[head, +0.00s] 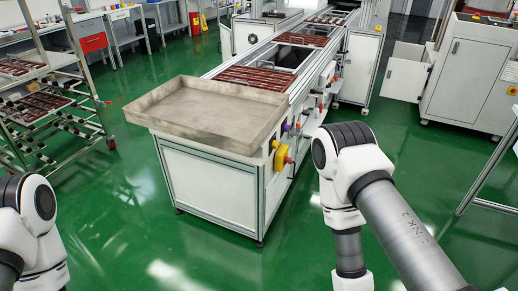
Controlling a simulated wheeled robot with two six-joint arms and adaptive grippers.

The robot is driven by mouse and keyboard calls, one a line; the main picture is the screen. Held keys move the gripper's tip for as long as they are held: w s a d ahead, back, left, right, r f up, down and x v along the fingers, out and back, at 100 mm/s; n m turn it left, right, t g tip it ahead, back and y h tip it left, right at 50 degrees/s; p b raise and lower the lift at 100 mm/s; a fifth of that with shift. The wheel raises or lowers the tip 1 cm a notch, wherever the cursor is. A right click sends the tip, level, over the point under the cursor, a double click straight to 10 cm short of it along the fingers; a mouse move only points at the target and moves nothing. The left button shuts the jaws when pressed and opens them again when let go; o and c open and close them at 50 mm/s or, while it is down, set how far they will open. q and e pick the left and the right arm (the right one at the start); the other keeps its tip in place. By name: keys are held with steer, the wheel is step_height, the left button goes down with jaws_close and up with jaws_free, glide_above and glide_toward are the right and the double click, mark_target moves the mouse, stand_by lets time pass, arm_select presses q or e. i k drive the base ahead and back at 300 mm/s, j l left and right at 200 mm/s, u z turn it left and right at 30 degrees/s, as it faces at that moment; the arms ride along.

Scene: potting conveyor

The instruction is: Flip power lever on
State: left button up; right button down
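The conveyor machine (212,175) stands in the middle of the head view, its near end towards me. On its right side near the front corner is a yellow round part (281,158) with a small red piece, which may be the power lever; its setting is too small to read. A purple knob (286,127) sits just above it. My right arm shows at the right with its elbow beside the machine, and my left arm shows at the lower left. Neither gripper is in view.
A metal tray (205,113) tops the machine's near end. Dark red trays (257,78) lie on the conveyor behind it. A wheeled rack (50,100) stands at the left, a white cabinet (468,85) at the right. Green floor (120,225) is clear around the machine.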

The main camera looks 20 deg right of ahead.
mark_target(287, 160)
steer(key=i+l, duration=0.2)
steer(key=i+l+u, duration=0.1)
steer(key=i+l, duration=0.15)
steer(key=l, duration=0.2)
steer(key=i+l, duration=0.2)
steer(key=l, duration=0.15)
steer(key=i+l+u, duration=0.15)
steer(key=i+l, duration=0.25)
steer(key=l, duration=0.3)
steer(key=i+l+u, duration=0.1)
steer(key=l, duration=0.25)
steer(key=i+l, duration=0.25)
steer(key=l+u, duration=0.05)
steer(key=l, duration=0.05)
